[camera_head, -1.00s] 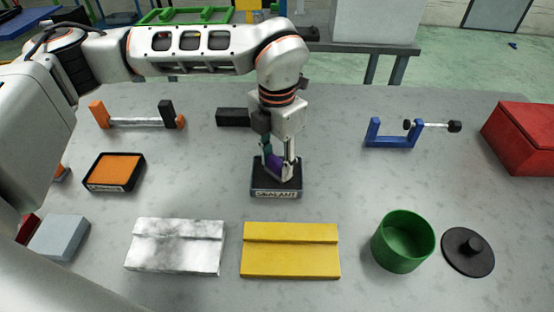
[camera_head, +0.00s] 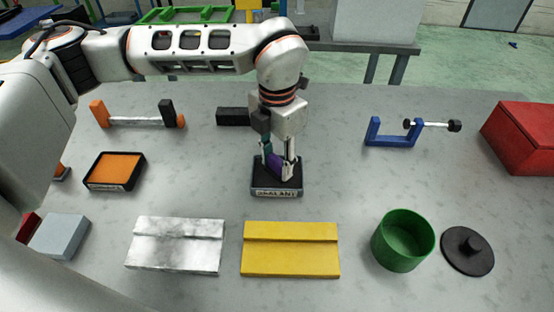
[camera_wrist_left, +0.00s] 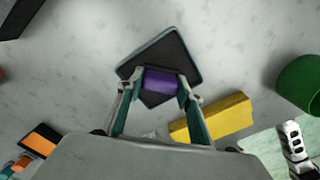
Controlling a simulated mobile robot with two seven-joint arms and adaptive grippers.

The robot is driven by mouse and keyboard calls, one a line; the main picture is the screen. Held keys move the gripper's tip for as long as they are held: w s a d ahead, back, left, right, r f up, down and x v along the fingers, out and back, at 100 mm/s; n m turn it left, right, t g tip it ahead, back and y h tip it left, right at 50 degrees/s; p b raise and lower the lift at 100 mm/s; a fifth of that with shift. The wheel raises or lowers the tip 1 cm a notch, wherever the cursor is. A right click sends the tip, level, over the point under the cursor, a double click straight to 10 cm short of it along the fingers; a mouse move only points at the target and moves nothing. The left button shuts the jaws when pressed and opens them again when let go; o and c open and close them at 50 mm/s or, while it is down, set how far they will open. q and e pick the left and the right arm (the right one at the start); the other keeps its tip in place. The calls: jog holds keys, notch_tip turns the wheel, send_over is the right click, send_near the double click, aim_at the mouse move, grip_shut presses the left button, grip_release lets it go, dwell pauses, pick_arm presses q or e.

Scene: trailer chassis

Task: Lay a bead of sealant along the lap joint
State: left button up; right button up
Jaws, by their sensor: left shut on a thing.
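My left gripper (camera_head: 277,167) points down over a dark tray labelled SEALANT (camera_head: 262,193). It is shut on a purple block-like object (camera_head: 273,162), which sits between its fingers over the tray. The wrist view shows the purple object (camera_wrist_left: 160,81) between both fingers with the tray (camera_wrist_left: 187,54) behind it; I cannot tell if it still touches the tray. A yellow stepped plate (camera_head: 290,262) and a grey-white mottled stepped plate (camera_head: 175,256) lie in front, each with a raised ridge across it. Which one is the lap joint I cannot tell.
An orange-topped pad (camera_head: 117,168) lies left. A light grey block (camera_head: 60,236) is at the left front. A green cup (camera_head: 403,242) and black lid (camera_head: 467,251) stand right. A blue stand (camera_head: 392,136) and red box (camera_head: 525,138) are farther back. Bare table separates them.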

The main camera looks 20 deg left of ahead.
aim_at(277, 159)
pick_arm(q)
jog(key=shift+r+p, duration=1.2)
jog(key=shift+r, duration=0.8)
jog(key=shift+r+p, duration=0.85)
jog(key=shift+r, duration=0.65)
